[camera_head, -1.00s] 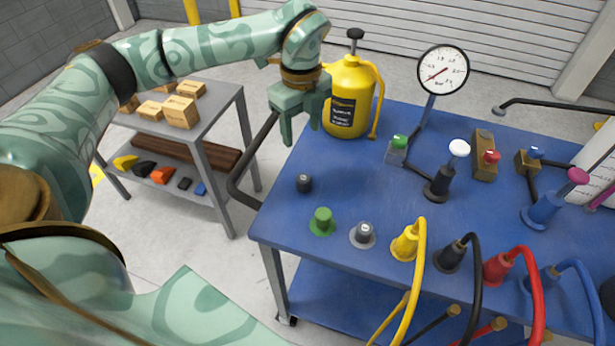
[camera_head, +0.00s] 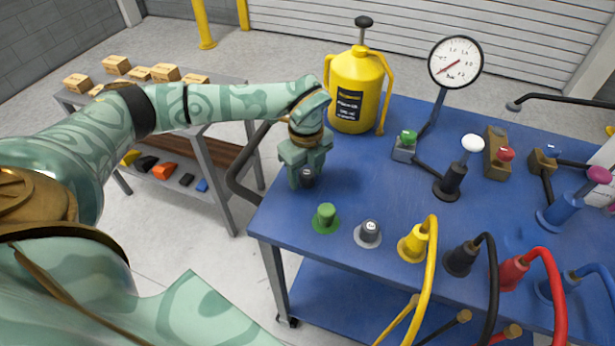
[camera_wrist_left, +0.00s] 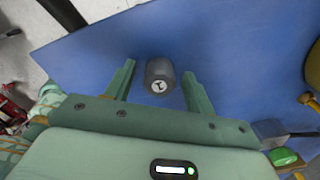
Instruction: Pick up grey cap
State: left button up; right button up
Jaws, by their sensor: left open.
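A small dark grey cap (camera_head: 307,178) with a pale mark on its top stands on the blue table near its left edge. My left gripper (camera_head: 306,183) is over it, pointing down, and partly hides it in the head view. In the left wrist view the cap (camera_wrist_left: 160,78) lies between the two fingers of the open gripper (camera_wrist_left: 159,70), with a gap on each side. Another, lighter grey cap (camera_head: 369,231) sits on a round grey base nearer the front edge. My right gripper is not in view.
A green cap (camera_head: 326,215) on a green base stands close in front of the gripper. A yellow can (camera_head: 355,90) stands behind it. Yellow, black, red and blue cabled plugs line the table's front right. A grey shelf (camera_head: 215,150) with boxes is at the left.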

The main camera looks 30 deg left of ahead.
aim_at(306, 171)
pick_arm(q)
jog(key=shift+c, duration=0.3)
grip_shut()
jog(key=shift+r, duration=0.15)
jog(key=shift+r, duration=0.25)
notch_tip(306, 171, up, 2)
jog(key=shift+r+p, duration=0.25)
jog(key=shift+p, duration=0.3)
jog(key=s+d+r+p, duration=0.1)
jog(key=s+d+r, duration=0.1)
jog(key=s+r, duration=0.3)
jog(key=s+d+r+p, duration=0.2)
jog(key=s+r, duration=0.3)
jog(key=s, duration=0.3)
jog(key=shift+s+d, duration=0.15)
jog(key=shift+d, duration=0.25)
